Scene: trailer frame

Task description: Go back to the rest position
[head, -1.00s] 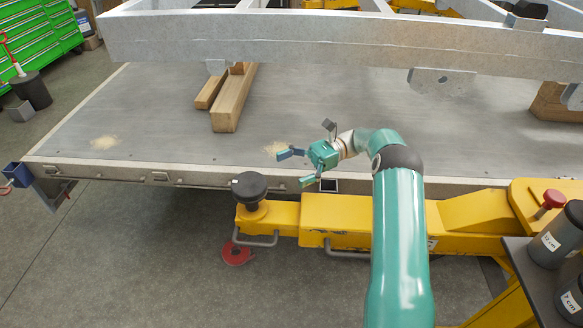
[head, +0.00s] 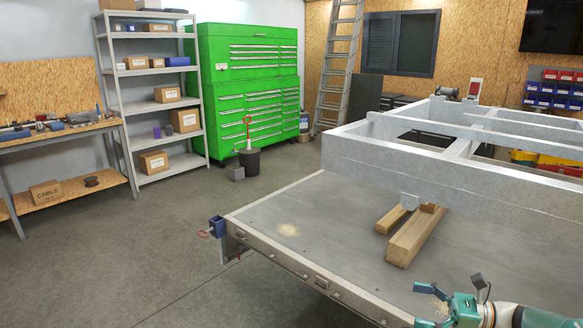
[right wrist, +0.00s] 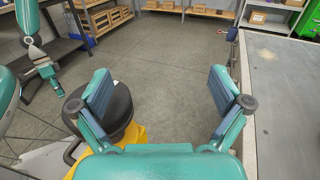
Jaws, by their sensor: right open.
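My teal right gripper (head: 424,306) is at the bottom right of the head view, beside the front edge of the grey trailer bed (head: 340,235). Its two fingers stand apart. In the right wrist view the same gripper (right wrist: 161,92) is open, with nothing between its blue finger pads. A teal arm, apparently my left one, hangs at the upper left of that view, with what looks like its gripper (right wrist: 54,84) at the lower end; it is too small to tell whether it is open or shut.
A black round cap (right wrist: 108,104) on a yellow part is close beside my right gripper's left finger. Wooden blocks (head: 412,240) lie on the bed under the metal frame (head: 420,190). Shelves (head: 150,75) and a green cabinet (head: 250,95) stand behind open floor.

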